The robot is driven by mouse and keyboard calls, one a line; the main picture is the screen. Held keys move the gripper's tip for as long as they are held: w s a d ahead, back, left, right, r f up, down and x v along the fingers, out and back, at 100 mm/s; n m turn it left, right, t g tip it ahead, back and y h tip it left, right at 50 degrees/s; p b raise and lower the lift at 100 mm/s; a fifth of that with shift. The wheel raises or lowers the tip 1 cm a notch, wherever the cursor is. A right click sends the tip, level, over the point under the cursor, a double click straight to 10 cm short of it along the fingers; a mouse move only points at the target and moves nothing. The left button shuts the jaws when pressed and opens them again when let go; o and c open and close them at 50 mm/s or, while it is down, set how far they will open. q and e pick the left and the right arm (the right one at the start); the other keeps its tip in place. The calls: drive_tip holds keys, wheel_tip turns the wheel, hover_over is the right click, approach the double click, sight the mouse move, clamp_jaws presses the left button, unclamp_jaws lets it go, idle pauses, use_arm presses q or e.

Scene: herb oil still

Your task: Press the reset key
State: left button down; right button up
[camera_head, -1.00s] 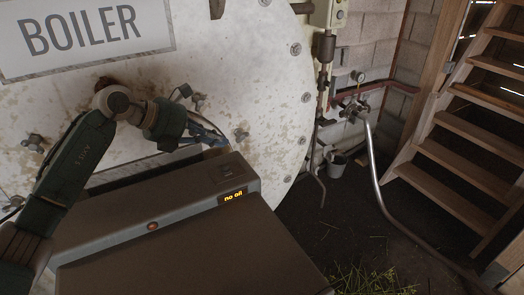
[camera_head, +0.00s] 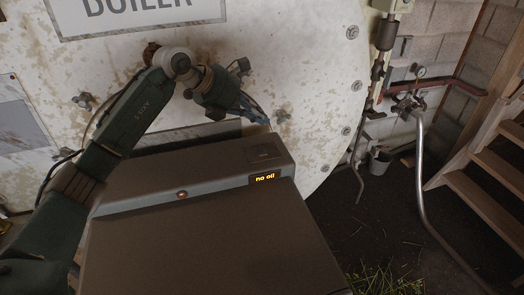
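A grey-brown burner housing (camera_head: 215,235) stands in front of the boiler, with a lit display (camera_head: 264,179) on its front edge reading "no oil". A small round orange-red button (camera_head: 182,194) sits on the front edge, left of the display. A dark square panel (camera_head: 264,153) lies on the top right of the housing. I cannot tell which of these is the reset key. My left gripper (camera_head: 256,117) is behind and above the housing's back edge, near the square panel; its fingertips are small and partly hidden, and I cannot tell whether they are open. My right gripper is not in view.
The big rusty white boiler face (camera_head: 320,110) with bolts stands close behind my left arm. To the right are a gauge and valve (camera_head: 408,102), a curved pipe (camera_head: 421,170), a grey bucket (camera_head: 379,162) and wooden stairs (camera_head: 470,185). The dark floor between is mostly clear.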

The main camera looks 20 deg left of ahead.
use_arm(q)
drive_tip(key=b, duration=0.4)
hover_over(259, 149)
wheel_tip(259, 149, down, 6)
drive_tip(key=shift+f, duration=0.55)
idle(0.5)
drive_tip(key=shift+f+b, duration=0.4)
drive_tip(key=shift+b, duration=0.05)
